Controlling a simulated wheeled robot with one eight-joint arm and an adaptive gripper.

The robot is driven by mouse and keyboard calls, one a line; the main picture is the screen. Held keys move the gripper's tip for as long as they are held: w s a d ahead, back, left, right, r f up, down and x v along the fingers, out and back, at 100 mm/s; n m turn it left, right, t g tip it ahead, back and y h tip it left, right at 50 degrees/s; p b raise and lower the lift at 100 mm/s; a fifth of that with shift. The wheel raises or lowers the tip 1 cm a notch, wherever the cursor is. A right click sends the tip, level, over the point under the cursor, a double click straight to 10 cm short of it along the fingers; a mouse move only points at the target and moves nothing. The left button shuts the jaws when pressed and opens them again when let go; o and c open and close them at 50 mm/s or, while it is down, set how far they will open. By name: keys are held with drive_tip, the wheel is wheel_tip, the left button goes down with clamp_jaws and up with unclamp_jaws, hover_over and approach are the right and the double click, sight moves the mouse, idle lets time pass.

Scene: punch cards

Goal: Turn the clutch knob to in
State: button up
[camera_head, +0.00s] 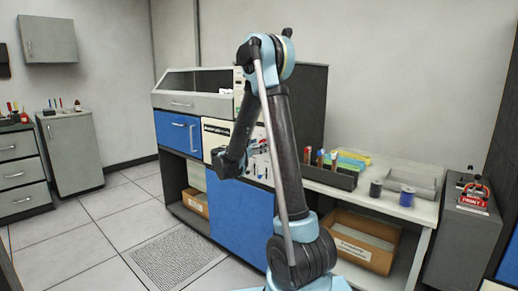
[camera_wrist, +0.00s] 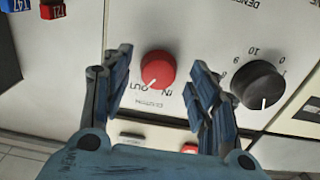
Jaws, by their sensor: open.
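The red clutch knob (camera_wrist: 158,70) is on a light panel in the wrist view, with IN and OUT printed below it. A pale mark on its lower edge appears to point toward OUT. My gripper (camera_wrist: 160,62) is open, with one finger to the left of the knob and one to the right. Gaps show between the fingers and the knob, so neither seems to touch it. In the head view my gripper (camera_head: 226,164) is in front of the machine's panel (camera_head: 215,130), and the knob cannot be made out there.
A black dial (camera_wrist: 258,85) with numbers sits close to the right finger. Blue (camera_wrist: 12,5) and red (camera_wrist: 52,9) tags are at the upper left. In the head view a black tray (camera_head: 335,178) and spools (camera_head: 407,197) stand on the bench to the right.

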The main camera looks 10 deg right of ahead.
drive_tip(key=shift+w+d, duration=0.3)
drive_tip(key=shift+d, duration=0.05)
drive_tip(key=c, duration=1.1)
drive_tip(key=shift+o, duration=0.2)
drive_tip(key=shift+n, duration=0.3)
drive_tip(key=n, duration=1.1)
drive_tip(key=shift+r, duration=0.1)
drive_tip(key=shift+n, duration=0.3)
